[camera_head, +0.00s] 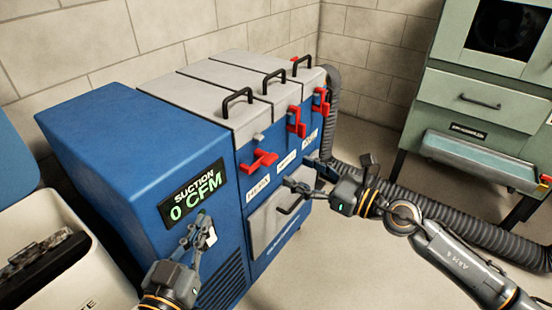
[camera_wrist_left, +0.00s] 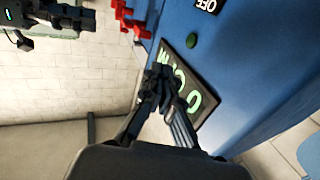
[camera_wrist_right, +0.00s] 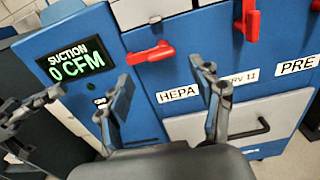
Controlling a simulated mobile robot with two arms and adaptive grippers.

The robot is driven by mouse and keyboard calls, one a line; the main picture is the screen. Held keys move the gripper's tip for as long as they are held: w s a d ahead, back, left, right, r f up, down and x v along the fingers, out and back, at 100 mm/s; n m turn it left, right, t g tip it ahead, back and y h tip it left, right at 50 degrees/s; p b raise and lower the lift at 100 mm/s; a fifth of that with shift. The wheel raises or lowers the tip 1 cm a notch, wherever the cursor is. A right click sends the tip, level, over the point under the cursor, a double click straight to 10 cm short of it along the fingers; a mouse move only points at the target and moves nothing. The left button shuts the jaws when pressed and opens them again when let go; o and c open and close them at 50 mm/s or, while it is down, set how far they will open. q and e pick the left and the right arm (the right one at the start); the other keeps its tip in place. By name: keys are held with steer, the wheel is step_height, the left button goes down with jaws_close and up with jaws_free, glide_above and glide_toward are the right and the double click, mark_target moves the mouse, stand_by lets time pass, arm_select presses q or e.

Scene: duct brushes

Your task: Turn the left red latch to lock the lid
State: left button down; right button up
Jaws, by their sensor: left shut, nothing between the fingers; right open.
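The left red latch (camera_head: 262,160) is on the front of the blue cabinet (camera_head: 100,150), below the nearest grey lid (camera_head: 205,98). In the right wrist view the left latch (camera_wrist_right: 150,54) lies roughly sideways above the HEPA label. My right gripper (camera_head: 308,178) is open and empty in front of the cabinet, below and right of that latch, apart from it. Its fingers (camera_wrist_right: 165,85) show spread in its wrist view. My left gripper (camera_head: 197,232) is shut and empty in front of the suction display (camera_head: 192,193); its closed tips (camera_wrist_left: 160,75) show in its wrist view.
Two more red latches (camera_head: 296,122) (camera_head: 320,100) sit further along the cabinet. A grey drawer (camera_head: 270,225) with a black handle is below. A ribbed hose (camera_head: 430,205) runs along the floor at right. A white bin (camera_head: 60,275) stands at left, a green cabinet (camera_head: 470,100) at right.

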mark_target(274, 160)
steer(key=x, duration=0.6)
steer(key=shift+w+a, duration=0.1)
arm_select(q)
steer(key=shift+s+a+f+g+y, duration=0.15)
steer(key=shift+f+g, duration=0.15)
steer(key=shift+f, duration=0.25)
steer(key=shift+a+f+g+y, duration=0.15)
steer(key=shift+f+g, duration=0.15)
steer(key=shift+f, duration=0.2)
arm_select(e)
steer(key=shift+w+a, duration=0.35)
steer(key=shift+a, duration=0.15)
arm_select(q)
steer(key=shift+d, duration=0.1)
arm_select(e)
steer(key=c, duration=1.1)
